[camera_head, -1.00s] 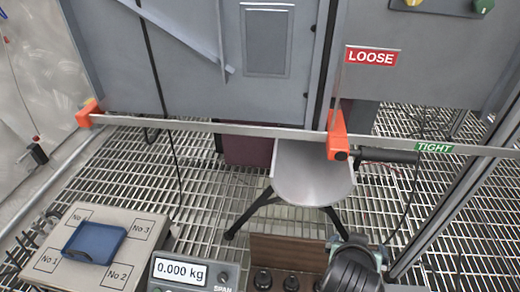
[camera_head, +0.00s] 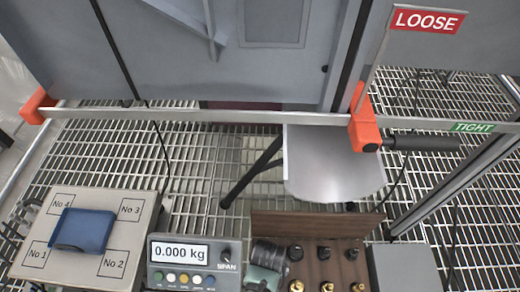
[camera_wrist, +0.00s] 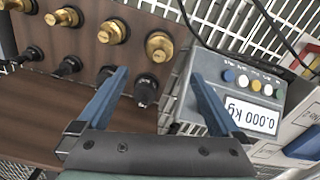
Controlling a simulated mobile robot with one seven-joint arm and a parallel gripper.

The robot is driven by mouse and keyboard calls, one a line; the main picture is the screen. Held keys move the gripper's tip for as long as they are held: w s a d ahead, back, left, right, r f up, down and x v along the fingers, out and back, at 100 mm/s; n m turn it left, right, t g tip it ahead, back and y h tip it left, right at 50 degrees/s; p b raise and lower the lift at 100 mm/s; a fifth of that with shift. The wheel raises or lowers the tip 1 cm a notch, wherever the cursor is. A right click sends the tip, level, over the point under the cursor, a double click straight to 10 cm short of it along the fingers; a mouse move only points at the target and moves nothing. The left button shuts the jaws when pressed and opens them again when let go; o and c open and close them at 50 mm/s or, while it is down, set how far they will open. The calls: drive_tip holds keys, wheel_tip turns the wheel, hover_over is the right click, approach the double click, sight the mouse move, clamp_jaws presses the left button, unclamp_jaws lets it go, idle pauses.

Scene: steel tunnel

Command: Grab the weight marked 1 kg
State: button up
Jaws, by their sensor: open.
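A wooden rack (camera_head: 312,224) holds brass weights (camera_head: 327,286) and black-knobbed weights (camera_head: 323,253) in rows. The wrist view shows the brass weights (camera_wrist: 160,45) in one row and the black weights (camera_wrist: 145,90) in another. No 1 kg marking is readable on any of them. My gripper (camera_head: 265,268) is at the rack's left end, beside the scale display. In the wrist view, its blue fingers (camera_wrist: 160,73) are open and empty. The end black weight appears between them in the picture; how far below it lies is unclear.
The scale display (camera_head: 192,265) reads 0.000 kg, close left of the rack. A weighing platform (camera_head: 95,203) with numbered corners carries a blue tray (camera_head: 83,231). A grey box (camera_head: 404,268) stands right of the rack. A metal rail (camera_head: 250,116) with orange clamps crosses behind.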

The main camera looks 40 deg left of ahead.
drive_tip(key=shift+w+a+f, duration=0.1)
drive_tip(key=shift+a+f, duration=0.05)
drive_tip(key=shift+f, duration=0.1)
wheel_tip(320, 180, down, 7)
drive_tip(key=b, duration=0.5)
drive_tip(key=shift+f+b, duration=0.15)
drive_tip(key=shift+b, duration=0.15)
drive_tip(key=f+b, duration=0.5)
drive_tip(key=shift+d, duration=0.35)
drive_tip(key=shift+s, duration=0.2)
clamp_jaws()
drive_tip(key=shift+w+r, duration=0.1)
